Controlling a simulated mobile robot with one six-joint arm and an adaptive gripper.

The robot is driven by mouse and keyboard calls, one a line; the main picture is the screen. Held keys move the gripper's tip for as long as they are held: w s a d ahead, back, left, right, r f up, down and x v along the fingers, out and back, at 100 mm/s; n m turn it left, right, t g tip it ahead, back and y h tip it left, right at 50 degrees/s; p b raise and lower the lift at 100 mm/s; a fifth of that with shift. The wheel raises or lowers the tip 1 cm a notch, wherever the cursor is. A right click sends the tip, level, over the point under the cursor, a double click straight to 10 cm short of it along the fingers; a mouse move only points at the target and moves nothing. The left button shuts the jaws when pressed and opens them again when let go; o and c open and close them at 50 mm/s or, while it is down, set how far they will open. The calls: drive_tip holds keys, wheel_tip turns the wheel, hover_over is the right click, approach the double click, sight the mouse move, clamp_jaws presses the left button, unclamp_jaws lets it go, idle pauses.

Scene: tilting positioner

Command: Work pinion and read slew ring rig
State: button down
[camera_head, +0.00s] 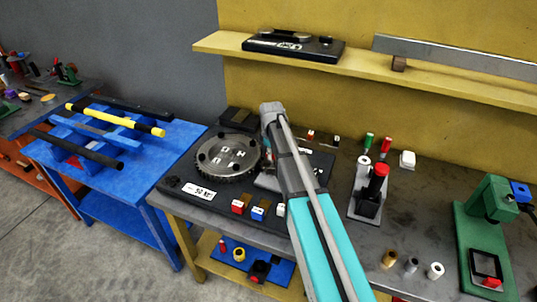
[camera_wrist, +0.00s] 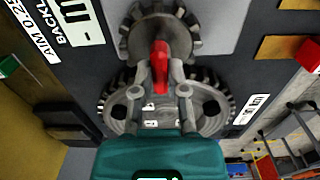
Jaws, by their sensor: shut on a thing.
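The large toothed slew ring (camera_head: 222,157) lies flat on a dark base plate at the left of the workbench. In the wrist view the slew ring (camera_wrist: 210,120) shows beneath my gripper, with its middle hidden. The smaller toothed pinion (camera_wrist: 138,40) is just above it there, and the two appear to meet; the fingers hide the contact. A red upright handle (camera_wrist: 160,55) stands over the pinion. My gripper (camera_wrist: 161,88) is shut on this red handle. In the head view my arm hides the pinion and the fingertips.
Labels, one reading "AIM 0.25" (camera_wrist: 35,30), lie beside the pinion. Small red, blue and white blocks (camera_head: 258,210) line the base plate's front. A black stand with a red top (camera_head: 374,186) and a green press (camera_head: 485,225) stand to the right. A yellow shelf (camera_head: 450,75) runs behind.

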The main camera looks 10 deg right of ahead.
drive_tip(key=shift+w+d, duration=0.1)
drive_tip(key=c, duration=0.7)
unclamp_jaws()
drive_tip(key=shift+o, duration=0.2)
wheel_tip(320, 180, up, 14)
drive_tip(key=p, duration=1.4)
drive_tip(key=shift+f, duration=0.3)
wheel_tip(320, 180, down, 13)
drive_tip(key=b, duration=1.4)
drive_tip(key=shift+f, duration=0.2)
